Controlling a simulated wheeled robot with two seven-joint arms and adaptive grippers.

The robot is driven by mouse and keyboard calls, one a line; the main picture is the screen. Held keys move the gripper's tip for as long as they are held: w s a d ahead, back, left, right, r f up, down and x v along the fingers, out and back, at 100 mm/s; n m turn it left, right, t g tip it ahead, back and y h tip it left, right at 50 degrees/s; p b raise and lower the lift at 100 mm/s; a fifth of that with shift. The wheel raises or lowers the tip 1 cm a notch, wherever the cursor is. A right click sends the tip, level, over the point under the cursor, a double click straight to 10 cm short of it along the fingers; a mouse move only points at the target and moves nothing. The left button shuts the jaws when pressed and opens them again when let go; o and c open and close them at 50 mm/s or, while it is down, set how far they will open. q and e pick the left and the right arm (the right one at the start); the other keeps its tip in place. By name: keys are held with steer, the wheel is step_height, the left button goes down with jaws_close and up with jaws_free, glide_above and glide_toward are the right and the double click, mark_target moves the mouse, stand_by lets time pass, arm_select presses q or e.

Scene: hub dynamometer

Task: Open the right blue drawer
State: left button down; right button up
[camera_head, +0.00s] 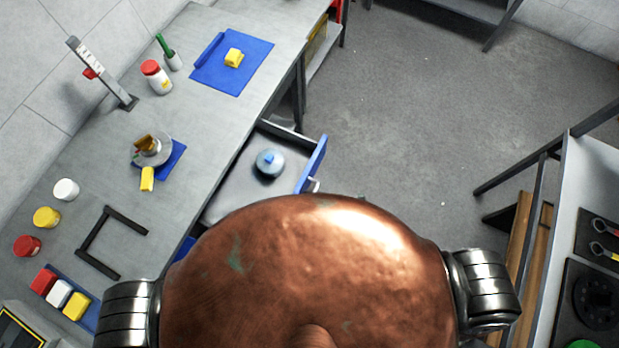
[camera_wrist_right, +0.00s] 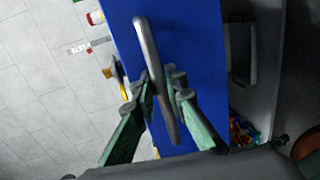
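In the head view a drawer (camera_head: 238,192) stands pulled out from the bench, with its blue front (camera_head: 316,158) facing right. A grey handle (camera_head: 314,184) shows on that front, partly hidden by my body. In the right wrist view the blue front (camera_wrist_right: 200,50) fills the middle, with a long grey bar handle (camera_wrist_right: 150,50) across it. My right gripper (camera_wrist_right: 161,82) has its green fingers closed in on both sides of this bar and appears shut on it. The right gripper is hidden in the head view. My left gripper is in neither view.
A blue-grey round object (camera_head: 270,163) lies in the open drawer. The bench top (camera_head: 195,118) carries bottles, blocks and a blue mat. Another blue front (camera_head: 185,248) shows in part below. Clear floor (camera_head: 410,100) lies to the right, then another table (camera_head: 590,180).

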steer(key=o, duration=0.3)
steer(key=v, duration=1.2)
steer(key=shift+s, duration=0.1)
steer(key=shift+f, duration=0.1)
